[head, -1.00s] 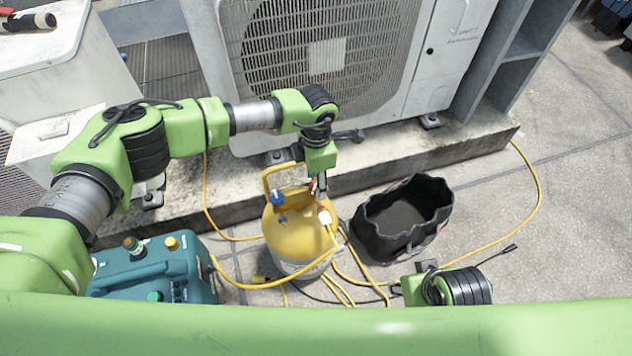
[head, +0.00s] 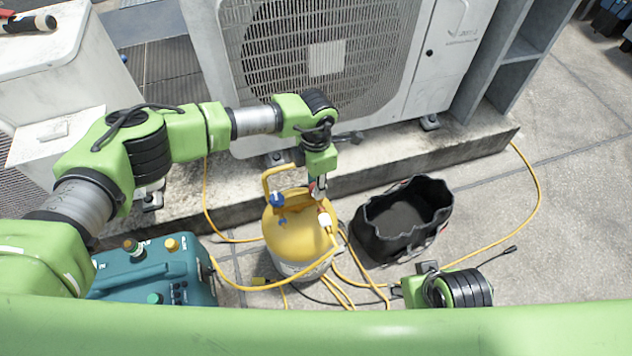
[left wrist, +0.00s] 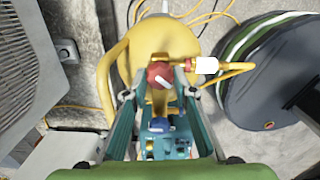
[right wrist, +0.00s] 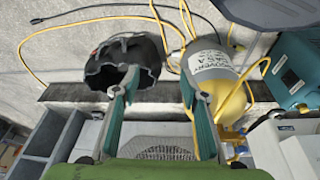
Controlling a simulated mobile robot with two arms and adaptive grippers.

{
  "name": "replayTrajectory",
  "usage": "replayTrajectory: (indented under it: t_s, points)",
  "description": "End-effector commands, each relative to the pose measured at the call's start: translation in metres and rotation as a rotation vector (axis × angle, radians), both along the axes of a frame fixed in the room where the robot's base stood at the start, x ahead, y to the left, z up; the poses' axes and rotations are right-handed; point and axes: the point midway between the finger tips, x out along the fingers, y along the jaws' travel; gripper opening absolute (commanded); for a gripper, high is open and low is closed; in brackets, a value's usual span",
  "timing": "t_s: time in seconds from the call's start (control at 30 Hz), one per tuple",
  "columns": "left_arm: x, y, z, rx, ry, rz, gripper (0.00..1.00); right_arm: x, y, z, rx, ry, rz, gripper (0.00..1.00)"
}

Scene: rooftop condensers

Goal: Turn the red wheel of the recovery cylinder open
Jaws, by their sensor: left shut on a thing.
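The yellow recovery cylinder (head: 296,238) stands upright on the roof floor, with a yellow handle, a blue wheel (head: 277,200) and a red wheel (head: 323,183) on top. My left gripper (head: 319,190) points down at the red wheel and hides much of it in the head view. In the left wrist view the red wheel (left wrist: 160,74) with its slanting white mark sits between the fingers, and my left gripper is shut on it. My right gripper (right wrist: 158,82) is open and empty, pointing toward the black bag and the cylinder (right wrist: 215,80) from a distance.
A yellow hose with a white fitting (left wrist: 206,65) leaves the valve beside the red wheel. The open black bag (head: 440,218) stands right of the cylinder, the teal machine (head: 165,272) to its left. The condenser (head: 400,75) is behind. Yellow hoses cross the floor.

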Motion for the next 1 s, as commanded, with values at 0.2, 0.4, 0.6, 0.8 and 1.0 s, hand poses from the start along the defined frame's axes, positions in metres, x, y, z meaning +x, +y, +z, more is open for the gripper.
replayTrajectory:
  t_s: [0.2, 0.4, 0.6, 0.8, 1.0]
  points:
    - [0.000, 0.000, 0.001, 0.000, 0.000, 0.149, 0.04, 0.001, 0.000, -0.011, -0.001, 0.010, 0.001, 0.40]
    - [0.000, 0.000, 0.001, 0.000, 0.001, 0.311, 0.04, 0.005, 0.003, -0.031, 0.001, 0.020, 0.004, 0.40]
    - [0.000, 0.000, 0.001, 0.000, -0.001, 0.453, 0.04, 0.004, 0.003, -0.047, 0.000, 0.030, 0.005, 0.40]
    - [0.000, 0.000, 0.001, 0.001, 0.000, 0.552, 0.04, 0.004, 0.003, -0.060, -0.001, 0.036, 0.006, 0.40]
    - [0.000, 0.000, 0.001, 0.001, 0.000, 0.602, 0.04, 0.003, 0.003, -0.067, -0.002, 0.041, 0.006, 0.40]
